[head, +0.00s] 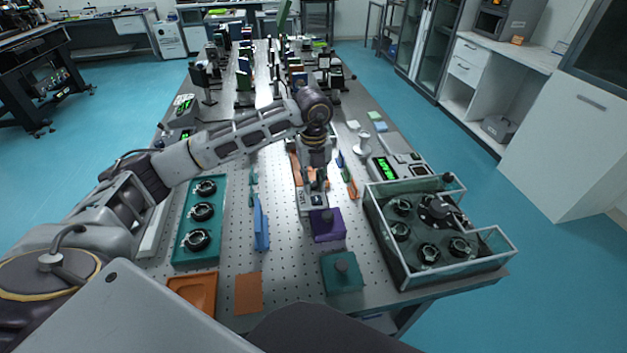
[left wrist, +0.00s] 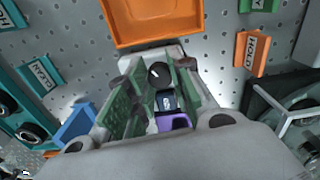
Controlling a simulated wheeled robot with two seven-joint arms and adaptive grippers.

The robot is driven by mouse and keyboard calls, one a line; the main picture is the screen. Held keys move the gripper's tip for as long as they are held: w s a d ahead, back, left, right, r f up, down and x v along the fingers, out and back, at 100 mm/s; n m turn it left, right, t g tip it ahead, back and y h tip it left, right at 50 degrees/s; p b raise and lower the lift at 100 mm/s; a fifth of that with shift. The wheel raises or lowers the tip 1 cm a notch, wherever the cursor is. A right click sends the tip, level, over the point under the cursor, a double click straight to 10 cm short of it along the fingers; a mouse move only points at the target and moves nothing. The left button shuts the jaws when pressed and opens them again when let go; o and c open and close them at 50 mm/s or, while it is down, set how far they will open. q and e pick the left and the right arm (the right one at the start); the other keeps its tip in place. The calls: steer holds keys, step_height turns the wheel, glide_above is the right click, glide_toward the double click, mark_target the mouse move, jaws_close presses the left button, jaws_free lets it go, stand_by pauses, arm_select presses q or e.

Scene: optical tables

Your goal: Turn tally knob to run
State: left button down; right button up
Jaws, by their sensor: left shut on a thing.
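The tally unit (head: 311,202) is a small pale box on the perforated optical table, just behind a purple block (head: 327,226). My left gripper (head: 314,183) reaches down over it from above. In the left wrist view the dark round tally knob (left wrist: 159,72) with a white pointer mark sits between the green-padded fingers of my left gripper (left wrist: 158,82), which are shut on it. A small dark display (left wrist: 167,103) shows nearer the palm. The fingers partly hide the unit, and I cannot read the knob's setting. My right gripper is not in view.
An orange tray (left wrist: 150,20) lies beyond the unit. A blue block (head: 261,226) stands left of the unit. A teal block (head: 342,272) sits in front.

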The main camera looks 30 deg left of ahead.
mark_target(314, 183)
arm_select(q)
steer(key=shift+n, duration=1)
steer(key=c, duration=1.2)
jaws_free()
steer(key=shift+c, duration=0.2)
steer(key=shift+r, duration=0.2)
step_height(314, 183, up, 12)
steer(key=shift+f, duration=0.15)
